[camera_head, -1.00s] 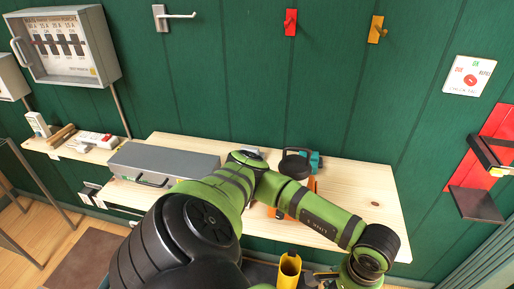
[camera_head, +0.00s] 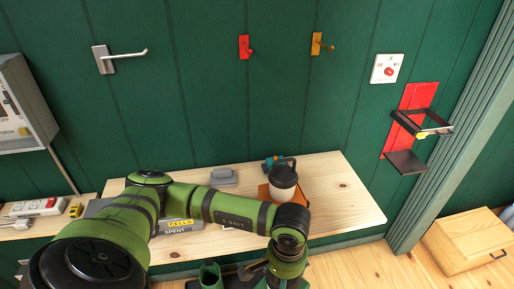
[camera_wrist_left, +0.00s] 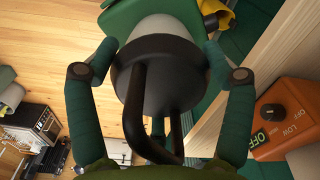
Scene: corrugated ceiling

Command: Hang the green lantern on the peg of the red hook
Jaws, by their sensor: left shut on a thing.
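The green lantern (camera_wrist_left: 188,78) fills the middle of the left wrist view. It has a green base, a pale glass, and a black cap with a black loop handle towards the camera. My left gripper (camera_wrist_left: 160,60) is shut on it, with one finger on each side of the cap. In the head view the wrist is low, in front of the workbench; the fingers and held lantern are not clear there. The red hook (camera_head: 244,47) is on the green wall above the workbench, its peg pointing out, with nothing hanging on it. My right gripper is out of view.
A yellow hook (camera_head: 316,44) is right of the red hook, a silver hook (camera_head: 103,60) to the left. A red wall bracket (camera_head: 414,100) with black ring and shelf projects at the right.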

